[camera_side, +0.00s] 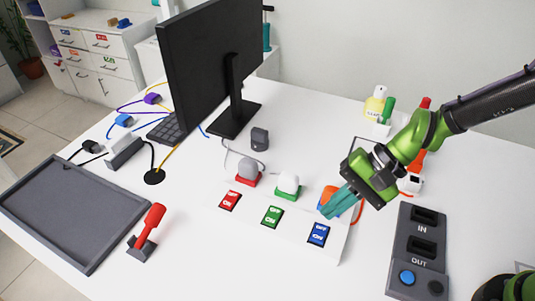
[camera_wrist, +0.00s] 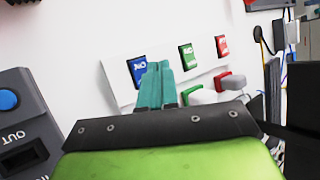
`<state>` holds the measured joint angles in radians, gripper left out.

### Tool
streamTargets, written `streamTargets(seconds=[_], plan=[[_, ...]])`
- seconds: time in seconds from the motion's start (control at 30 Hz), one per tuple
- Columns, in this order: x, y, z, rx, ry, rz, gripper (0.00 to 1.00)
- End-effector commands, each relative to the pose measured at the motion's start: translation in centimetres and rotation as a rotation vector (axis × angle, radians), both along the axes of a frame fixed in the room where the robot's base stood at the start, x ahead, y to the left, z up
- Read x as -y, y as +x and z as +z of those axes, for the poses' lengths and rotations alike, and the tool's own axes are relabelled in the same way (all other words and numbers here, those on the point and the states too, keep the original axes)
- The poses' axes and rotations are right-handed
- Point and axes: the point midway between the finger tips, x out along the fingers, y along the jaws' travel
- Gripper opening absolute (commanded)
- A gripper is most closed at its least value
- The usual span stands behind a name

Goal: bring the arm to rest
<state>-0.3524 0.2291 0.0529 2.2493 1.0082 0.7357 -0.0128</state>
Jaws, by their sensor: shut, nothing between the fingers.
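My gripper (camera_side: 336,203) has teal fingers and a green and black wrist. Its fingers are shut with nothing between them. In the side view it hangs over the white switch panel (camera_side: 291,240), just above the blue switch (camera_side: 318,235) and in front of an orange-red object (camera_side: 329,196), which it partly hides. In the wrist view the shut fingers (camera_wrist: 157,84) point toward the panel, and their tips overlap the edge of the blue switch (camera_wrist: 137,68). I cannot tell whether the tips touch the panel.
A green switch (camera_side: 272,216) and a red switch (camera_side: 230,200) sit left of the blue one. A grey IN/OUT box (camera_side: 405,248) stands at right. A monitor (camera_side: 211,65), a red lever (camera_side: 150,225) and a grey tray (camera_side: 72,212) are to the left.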

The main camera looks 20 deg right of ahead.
Motion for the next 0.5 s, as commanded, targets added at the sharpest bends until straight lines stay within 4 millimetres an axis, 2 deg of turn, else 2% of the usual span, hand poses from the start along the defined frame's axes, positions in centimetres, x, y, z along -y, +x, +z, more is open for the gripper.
streamTargets(seconds=[0.07,0.17,0.37,0.5], plan=[[0.8,-1.0,-0.1,0.012,-0.034,0.056,0.0],[3.1,-1.9,1.5,0.087,-0.093,0.139,0.0],[9.7,-3.3,5.9,0.297,-0.263,0.25,0.0],[14.9,-4.5,8.9,0.451,-0.419,0.27,0.0]])
